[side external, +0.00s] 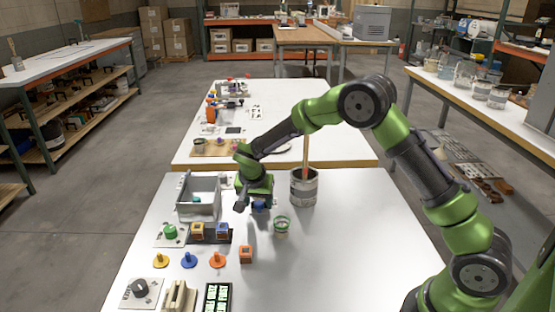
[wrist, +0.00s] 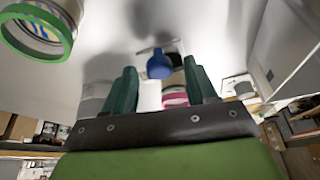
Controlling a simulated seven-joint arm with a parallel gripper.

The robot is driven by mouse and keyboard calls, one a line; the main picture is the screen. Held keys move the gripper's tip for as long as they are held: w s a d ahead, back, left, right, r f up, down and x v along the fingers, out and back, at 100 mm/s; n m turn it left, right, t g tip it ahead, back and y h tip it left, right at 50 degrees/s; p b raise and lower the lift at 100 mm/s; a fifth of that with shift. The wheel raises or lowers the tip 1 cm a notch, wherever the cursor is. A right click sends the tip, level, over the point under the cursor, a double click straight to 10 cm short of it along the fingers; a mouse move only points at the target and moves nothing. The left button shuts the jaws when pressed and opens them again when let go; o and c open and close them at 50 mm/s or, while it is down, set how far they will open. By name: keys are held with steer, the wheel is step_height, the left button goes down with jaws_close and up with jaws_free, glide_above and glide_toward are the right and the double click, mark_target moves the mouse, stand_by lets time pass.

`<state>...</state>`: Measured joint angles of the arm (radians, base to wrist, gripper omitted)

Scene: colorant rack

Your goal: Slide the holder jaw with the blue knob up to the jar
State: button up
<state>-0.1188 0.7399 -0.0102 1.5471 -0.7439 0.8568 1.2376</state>
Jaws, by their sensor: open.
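The blue knob (wrist: 159,66) shows in the wrist view between the two green fingers of my gripper (wrist: 161,74), with a gap on each side. A dark piece, seemingly the holder jaw (wrist: 173,58), sits right behind the knob. A jar with a green rim (wrist: 40,30) is at the upper left; in the side view this green-rimmed jar (side external: 281,226) stands right of my open gripper (side external: 257,204). My gripper points down and mostly hides the holder there. Which jar belongs to the holder I cannot tell.
A paint can (side external: 304,188) with a stick stands behind and right of my gripper. A grey bin (side external: 198,202) is on the left. The table's right side is clear.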

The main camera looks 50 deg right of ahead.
jaws_close()
steer(key=shift+w+d, duration=0.7)
steer(key=shift+w, duration=0.05)
jaws_free()
steer(key=v, duration=1.7)
steer(key=shift+a+f, duration=0.1)
